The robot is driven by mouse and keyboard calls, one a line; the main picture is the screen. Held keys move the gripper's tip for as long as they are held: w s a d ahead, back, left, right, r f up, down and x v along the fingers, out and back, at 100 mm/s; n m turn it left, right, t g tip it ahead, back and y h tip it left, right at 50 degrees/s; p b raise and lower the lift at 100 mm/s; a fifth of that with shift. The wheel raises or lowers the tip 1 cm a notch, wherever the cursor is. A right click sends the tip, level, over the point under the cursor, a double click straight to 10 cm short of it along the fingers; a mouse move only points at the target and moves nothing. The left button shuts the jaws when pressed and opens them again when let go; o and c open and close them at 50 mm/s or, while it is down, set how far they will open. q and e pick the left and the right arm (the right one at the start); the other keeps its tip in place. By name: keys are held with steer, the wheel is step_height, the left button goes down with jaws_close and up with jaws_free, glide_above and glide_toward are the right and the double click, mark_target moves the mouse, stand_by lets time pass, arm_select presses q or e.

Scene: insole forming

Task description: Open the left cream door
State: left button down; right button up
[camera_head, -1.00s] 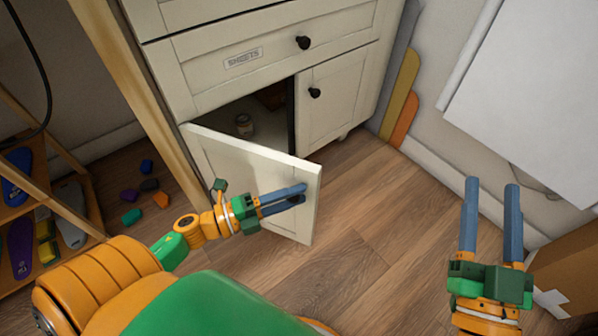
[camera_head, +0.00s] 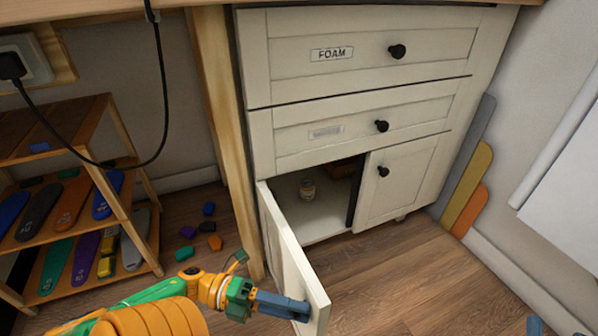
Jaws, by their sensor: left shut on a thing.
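The left cream door (camera_head: 283,252) stands swung well out from the cabinet, hinged at its left edge. The right cream door (camera_head: 397,181) is closed, with a dark round knob. Of my right gripper only blue fingertips (camera_head: 556,328) show at the bottom right edge; its opening cannot be judged.
Two closed drawers, the upper labelled FOAM (camera_head: 332,54), are above the doors. A wooden rack (camera_head: 115,196) with coloured insoles stands left. Several small blocks (camera_head: 208,209) lie on the floor by the table leg (camera_head: 215,120).

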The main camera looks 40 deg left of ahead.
arm_select(q)
steer(key=c, duration=0.5)
jaws_free()
steer(key=v, duration=0.7)
steer(key=shift+a, duration=0.1)
arm_select(e)
steer(key=shift+s+a+r+t, duration=0.15)
steer(key=shift+r+t, duration=0.25)
steer(key=shift+r, duration=0.25)
